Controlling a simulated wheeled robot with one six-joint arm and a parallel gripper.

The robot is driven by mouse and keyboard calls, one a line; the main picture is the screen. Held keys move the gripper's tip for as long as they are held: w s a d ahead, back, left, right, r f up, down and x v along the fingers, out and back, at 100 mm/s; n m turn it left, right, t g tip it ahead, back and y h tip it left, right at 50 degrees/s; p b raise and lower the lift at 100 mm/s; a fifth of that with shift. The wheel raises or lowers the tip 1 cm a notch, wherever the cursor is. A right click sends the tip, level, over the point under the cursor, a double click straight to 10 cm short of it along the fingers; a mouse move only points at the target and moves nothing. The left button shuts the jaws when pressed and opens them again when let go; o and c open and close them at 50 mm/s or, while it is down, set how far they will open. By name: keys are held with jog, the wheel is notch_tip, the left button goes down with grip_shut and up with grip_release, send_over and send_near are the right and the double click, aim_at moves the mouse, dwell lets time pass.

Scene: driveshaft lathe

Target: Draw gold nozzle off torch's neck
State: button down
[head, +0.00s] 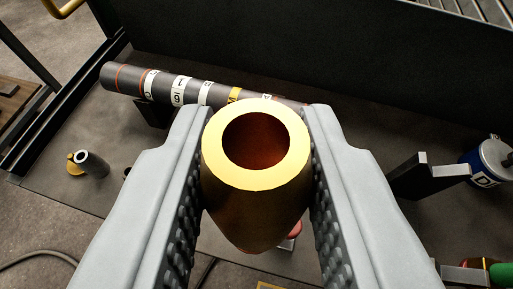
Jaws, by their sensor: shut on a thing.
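The gold nozzle (258,205) is in the middle of the head view, with its round open end towards the camera and a dark reddish bore inside. My gripper (257,150) is shut on it, one grey ribbed finger touching each side. The nozzle hides most of what lies behind it. A small reddish piece (295,229) shows just past its lower right side; I cannot tell whether this is part of the torch. The torch's neck is not clearly visible, so I cannot tell whether the nozzle is still around it.
A dark shaft with white and yellow bands (190,86) lies across the back on a support. A small grey and yellow tube part (91,164) stands at left. A bracket (430,175) and a blue-white canister (490,162) are at right. A dark wall (300,50) closes the back.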

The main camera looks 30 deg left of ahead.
jog(key=shift+r, duration=0.9)
jog(key=shift+d+f, duration=0.1)
dwell(0.3)
